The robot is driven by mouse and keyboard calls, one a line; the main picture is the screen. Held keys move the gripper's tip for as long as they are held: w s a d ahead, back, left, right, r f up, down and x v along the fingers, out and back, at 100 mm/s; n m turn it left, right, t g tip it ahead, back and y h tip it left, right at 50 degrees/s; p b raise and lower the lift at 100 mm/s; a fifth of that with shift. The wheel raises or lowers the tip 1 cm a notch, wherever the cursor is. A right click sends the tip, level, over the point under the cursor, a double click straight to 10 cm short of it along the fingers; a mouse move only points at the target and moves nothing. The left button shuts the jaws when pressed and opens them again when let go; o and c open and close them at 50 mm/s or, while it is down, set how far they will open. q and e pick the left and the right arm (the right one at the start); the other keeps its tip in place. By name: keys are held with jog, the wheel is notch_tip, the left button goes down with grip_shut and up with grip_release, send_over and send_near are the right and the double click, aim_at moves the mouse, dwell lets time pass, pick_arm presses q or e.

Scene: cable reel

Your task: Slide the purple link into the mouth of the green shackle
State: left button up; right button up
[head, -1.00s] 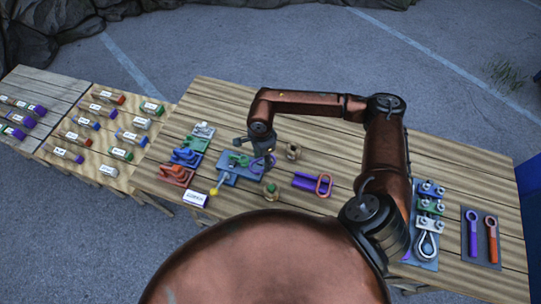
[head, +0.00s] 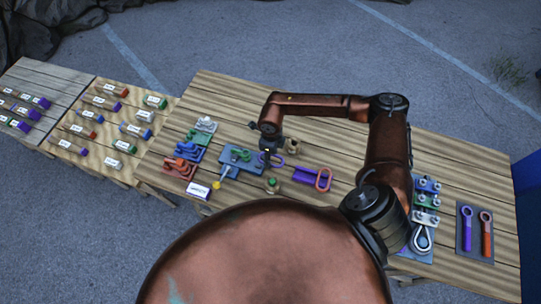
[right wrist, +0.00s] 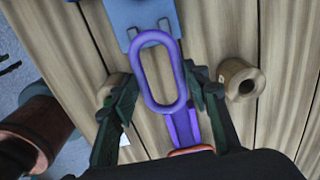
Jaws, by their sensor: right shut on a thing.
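The purple link (head: 277,161), an oval ring, is held in my right gripper (head: 268,150) just right of the blue plate (head: 229,171). The green shackle (head: 240,155) stands on that plate, left of the gripper. In the right wrist view the link (right wrist: 147,70) lies lengthwise between the fingers of my right gripper (right wrist: 163,95). Its far end overlaps the notched edge of the blue plate (right wrist: 150,12). The shackle is out of that view, and the head view is too small to show its mouth clearly. My left gripper is not in view.
A purple holder (head: 308,174) with an orange link (head: 324,180) lies to the right. Wooden spools stand behind (head: 291,145) and in front (head: 272,186) of the gripper. Bare planks lie toward the back.

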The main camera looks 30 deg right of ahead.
jog(key=shift+f+b, duration=0.9)
jog(key=shift+f, duration=0.9)
jog(key=shift+w+a+r+b, duration=0.1)
jog(key=shift+w+a+b, duration=0.9)
jog(key=shift+w+a, duration=0.5)
jog(key=shift+w+a+b, duration=1)
jog(key=shift+w+a, duration=0.15)
jog(key=shift+w, duration=0.5)
jog(key=o, duration=1.6)
jog(key=shift+f, duration=0.2)
